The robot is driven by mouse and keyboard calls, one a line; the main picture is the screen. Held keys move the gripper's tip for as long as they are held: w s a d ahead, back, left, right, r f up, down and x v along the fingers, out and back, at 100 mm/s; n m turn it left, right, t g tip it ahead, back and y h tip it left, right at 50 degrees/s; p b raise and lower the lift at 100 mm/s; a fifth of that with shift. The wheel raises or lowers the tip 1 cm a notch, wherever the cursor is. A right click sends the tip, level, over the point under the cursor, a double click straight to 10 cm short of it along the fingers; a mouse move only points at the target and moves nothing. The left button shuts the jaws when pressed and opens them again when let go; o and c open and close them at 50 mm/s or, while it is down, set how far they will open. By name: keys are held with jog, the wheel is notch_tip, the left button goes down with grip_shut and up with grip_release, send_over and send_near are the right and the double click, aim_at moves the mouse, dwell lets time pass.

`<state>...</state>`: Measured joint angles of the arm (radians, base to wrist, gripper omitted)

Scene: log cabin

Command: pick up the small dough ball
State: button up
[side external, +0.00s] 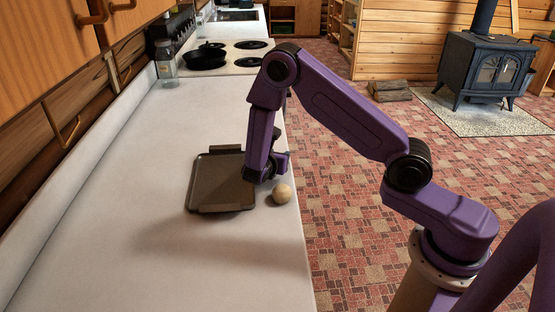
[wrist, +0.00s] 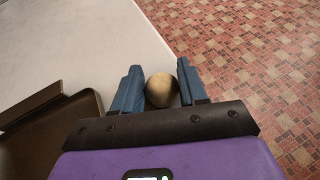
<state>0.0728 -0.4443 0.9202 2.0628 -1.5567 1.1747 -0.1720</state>
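The small dough ball (side external: 282,194) is pale beige and round. In the side view it sits on the white countertop near its right edge, just right of a dark tray. My gripper (side external: 281,163) is above and beside it, its fingers partly hidden by my own arm. In the wrist view the dough ball (wrist: 161,90) lies between the two blue fingers of my gripper (wrist: 158,85). The fingers are apart, with a narrow gap visible on the ball's right; contact on the left is hard to tell.
The dark baking tray (side external: 224,209) lies flat on the counter (side external: 150,230) close to the ball's left; its edge also shows in the wrist view (wrist: 62,120). The counter edge drops to a red patterned floor. A black pan (side external: 205,58) sits on the stove behind. The near counter is clear.

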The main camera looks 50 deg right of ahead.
jog(key=shift+r, duration=0.2)
jog(key=shift+r, duration=0.6)
jog(key=s+a+r, duration=0.1)
jog(key=s+r, duration=1)
jog(key=s, duration=0.2)
jog(key=shift+s+a+r, duration=0.2)
jog(key=shift+s+a, duration=0.15)
jog(key=shift+s, duration=0.1)
